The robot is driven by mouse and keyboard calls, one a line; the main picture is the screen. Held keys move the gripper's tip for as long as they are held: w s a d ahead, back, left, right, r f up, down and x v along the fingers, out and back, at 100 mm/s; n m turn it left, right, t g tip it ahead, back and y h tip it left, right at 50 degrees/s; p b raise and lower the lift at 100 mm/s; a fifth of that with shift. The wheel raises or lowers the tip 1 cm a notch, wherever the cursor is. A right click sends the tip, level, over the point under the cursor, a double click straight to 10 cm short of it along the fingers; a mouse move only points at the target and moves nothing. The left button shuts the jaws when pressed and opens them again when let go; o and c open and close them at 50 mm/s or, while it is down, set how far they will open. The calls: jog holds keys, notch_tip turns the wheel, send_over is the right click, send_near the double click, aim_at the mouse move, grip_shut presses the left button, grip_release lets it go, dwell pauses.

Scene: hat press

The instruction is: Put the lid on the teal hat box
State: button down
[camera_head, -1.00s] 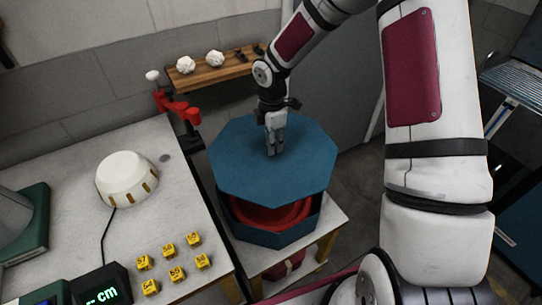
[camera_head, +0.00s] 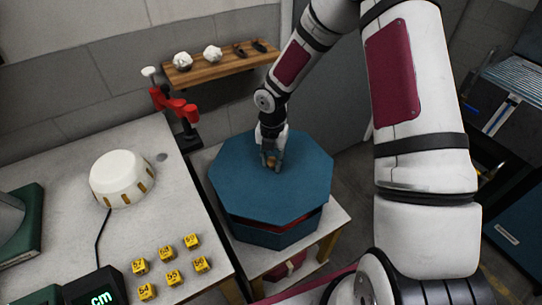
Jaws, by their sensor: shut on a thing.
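The teal octagonal lid (camera_head: 240,182) is over the teal hat box (camera_head: 262,235). Its near edge lies close to the box's near wall at the left. At the near right a narrow gap shows a strip of the red inside (camera_head: 305,219). The lid covers most of the box, so I cannot tell how its far edge sits. My gripper (camera_head: 270,162) is above the lid's middle, pointing down, shut on the lid's small tan knob (camera_head: 270,160).
The box stands on a small pale table (camera_head: 333,222). A wooden shelf (camera_head: 222,65) is on the wall behind.

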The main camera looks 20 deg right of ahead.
jog(key=shift+f+b, duration=1.2)
jog(key=shift+f, duration=1.7)
jog(key=shift+f, duration=0.3)
jog(key=c, duration=1.2)
grip_release()
